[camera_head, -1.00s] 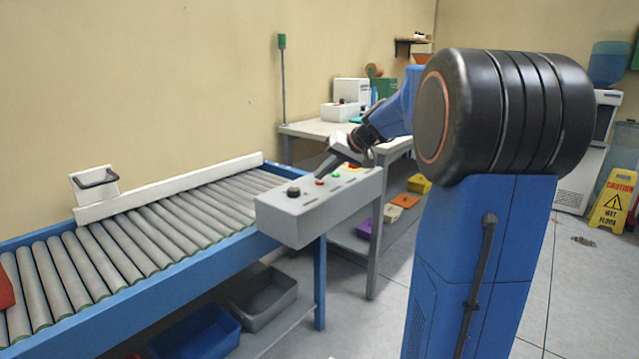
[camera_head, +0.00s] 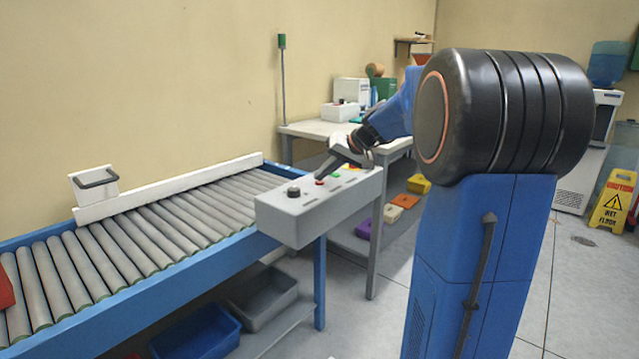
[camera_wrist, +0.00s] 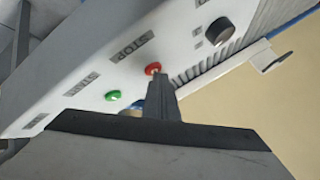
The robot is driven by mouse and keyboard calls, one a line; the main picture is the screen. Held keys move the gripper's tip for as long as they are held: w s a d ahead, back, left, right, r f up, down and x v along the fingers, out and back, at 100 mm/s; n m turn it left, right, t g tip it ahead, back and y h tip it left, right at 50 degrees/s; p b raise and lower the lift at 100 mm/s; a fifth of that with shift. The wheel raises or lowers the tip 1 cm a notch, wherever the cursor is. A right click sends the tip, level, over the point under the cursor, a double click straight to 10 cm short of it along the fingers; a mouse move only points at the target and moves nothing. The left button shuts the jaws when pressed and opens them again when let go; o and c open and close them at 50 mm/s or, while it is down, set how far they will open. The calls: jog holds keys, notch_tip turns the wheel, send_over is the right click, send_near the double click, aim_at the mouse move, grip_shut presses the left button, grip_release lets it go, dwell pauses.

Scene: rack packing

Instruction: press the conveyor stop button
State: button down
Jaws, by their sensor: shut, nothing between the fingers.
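The grey control box (camera_head: 310,215) stands at the end of the roller conveyor. Its red stop button (camera_head: 319,183) sits on the top face, and it also shows in the wrist view (camera_wrist: 153,68) beside a STOP label (camera_wrist: 132,46). A green button (camera_wrist: 113,95) lies beside a START label, and a black knob (camera_wrist: 220,31) is on the other side of the red one. My gripper (camera_head: 325,174) is shut and empty, with its tip at the red button. In the wrist view the fingertips (camera_wrist: 158,80) overlap the button's lower edge; whether they touch it I cannot tell.
The roller conveyor (camera_head: 150,245) runs to the left, with a white guide rail (camera_head: 170,190) along the wall. A table (camera_head: 310,130) with boxes stands behind. Grey and blue bins (camera_head: 205,335) sit below the conveyor. A yellow wet-floor sign (camera_head: 612,205) stands at the right.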

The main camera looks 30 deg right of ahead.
aim_at(323, 183)
jog(key=shift+r, duration=0.7)
jog(key=shift+r, duration=2.5)
